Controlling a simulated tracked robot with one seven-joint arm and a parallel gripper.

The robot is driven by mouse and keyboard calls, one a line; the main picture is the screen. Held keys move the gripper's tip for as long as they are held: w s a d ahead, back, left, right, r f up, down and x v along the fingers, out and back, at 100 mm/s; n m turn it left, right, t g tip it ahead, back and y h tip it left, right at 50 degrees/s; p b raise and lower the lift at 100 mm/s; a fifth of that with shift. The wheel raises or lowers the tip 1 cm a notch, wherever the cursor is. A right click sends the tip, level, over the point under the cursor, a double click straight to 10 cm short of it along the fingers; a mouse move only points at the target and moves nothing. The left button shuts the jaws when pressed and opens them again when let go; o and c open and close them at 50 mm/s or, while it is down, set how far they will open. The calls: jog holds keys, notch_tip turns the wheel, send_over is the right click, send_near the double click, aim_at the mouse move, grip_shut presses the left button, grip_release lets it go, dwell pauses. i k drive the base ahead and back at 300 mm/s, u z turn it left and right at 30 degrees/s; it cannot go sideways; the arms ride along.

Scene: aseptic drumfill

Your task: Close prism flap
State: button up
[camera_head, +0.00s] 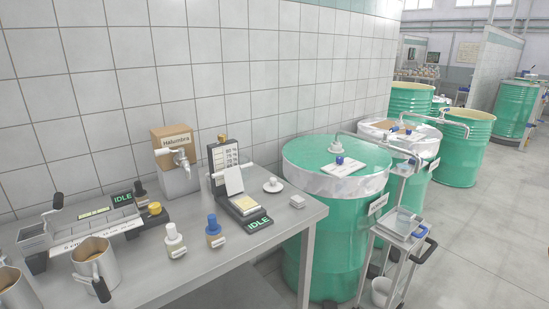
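No part labelled as a prism flap can be made out. Two instruments stand on the grey bench (215,260). The middle instrument (226,204) is dark, with a pale yellow plate (244,205), a small screen (258,223) reading IDLE and an upright black panel (220,158) behind it. A white sheet-like piece (233,180) stands upright in front of the panel. The left instrument (88,228) is low and grey, with a black-handled lever (55,203), a yellow knob (155,208) and another IDLE screen (122,199). I cannot tell which carries the flap. My gripper is not in view.
Two metal jugs (95,265) stand at the front left. A tapped dispenser (176,160) is behind. Green drums (325,240) and a metal trolley (400,230) stand right of the bench. Open floor lies at right.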

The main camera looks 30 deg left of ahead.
aim_at(232, 176)
jog(key=u, duration=0.1)
jog(key=i, duration=1.05)
jog(key=u, duration=0.95)
jog(key=i, duration=0.6)
jog(key=u, duration=0.45)
jog(key=k, duration=0.8)
jog(key=u, duration=0.2)
jog(key=i, duration=0.8)
jog(key=z, duration=0.1)
